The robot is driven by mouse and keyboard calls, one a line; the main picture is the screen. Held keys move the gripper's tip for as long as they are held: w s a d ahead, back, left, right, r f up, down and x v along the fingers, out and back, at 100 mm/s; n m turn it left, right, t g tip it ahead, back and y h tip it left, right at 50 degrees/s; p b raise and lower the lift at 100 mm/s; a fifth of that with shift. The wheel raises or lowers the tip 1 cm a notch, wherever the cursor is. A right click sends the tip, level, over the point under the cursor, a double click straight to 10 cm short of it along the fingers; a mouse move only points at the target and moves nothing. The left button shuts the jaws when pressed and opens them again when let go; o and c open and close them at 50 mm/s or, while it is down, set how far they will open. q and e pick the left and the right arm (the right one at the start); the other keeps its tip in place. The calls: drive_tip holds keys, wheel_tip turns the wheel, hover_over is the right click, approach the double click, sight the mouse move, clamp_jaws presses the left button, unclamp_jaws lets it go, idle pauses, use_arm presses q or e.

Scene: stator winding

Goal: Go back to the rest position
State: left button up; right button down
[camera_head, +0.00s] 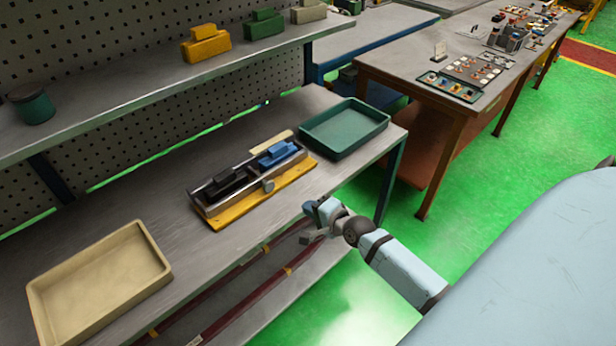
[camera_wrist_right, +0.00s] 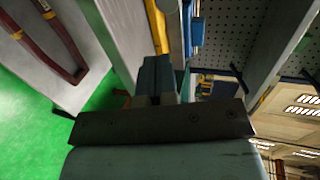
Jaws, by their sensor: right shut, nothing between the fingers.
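My right arm comes in from the right in the head view. Its gripper (camera_head: 316,210) is at the front edge of the grey workbench (camera_head: 205,262), just in front of the yellow-based fixture (camera_head: 262,198). Its fingers are shut with nothing visible between them, and they also show close together in the right wrist view (camera_wrist_right: 156,76). The fixture holds a black block (camera_head: 226,184) on its left and a blue block (camera_head: 277,154) on its right. My left gripper is not in view.
A beige tray (camera_head: 42,312) lies at the bench's left and a green tray (camera_head: 379,147) at its far right. A shelf (camera_head: 120,92) above carries yellow, green and pale blocks and a green jar (camera_head: 32,106). Dark red rails (camera_head: 262,288) lie below the bench.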

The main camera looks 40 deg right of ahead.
idle(0.3)
drive_tip(key=s+a+f+n+g, duration=0.1)
drive_tip(key=s+a+f+n, duration=0.1)
drive_tip(key=s+a+n, duration=0.6)
drive_tip(key=s+a+f+n+g+y+p, duration=0.1)
drive_tip(key=s+a+f+n+g, duration=0.1)
drive_tip(key=s+a+n, duration=0.7)
drive_tip(key=s+f+n, duration=0.1)
drive_tip(key=s+n, duration=0.1)
drive_tip(key=shift+a+f+n, duration=0.3)
drive_tip(key=shift+s, duration=0.1)
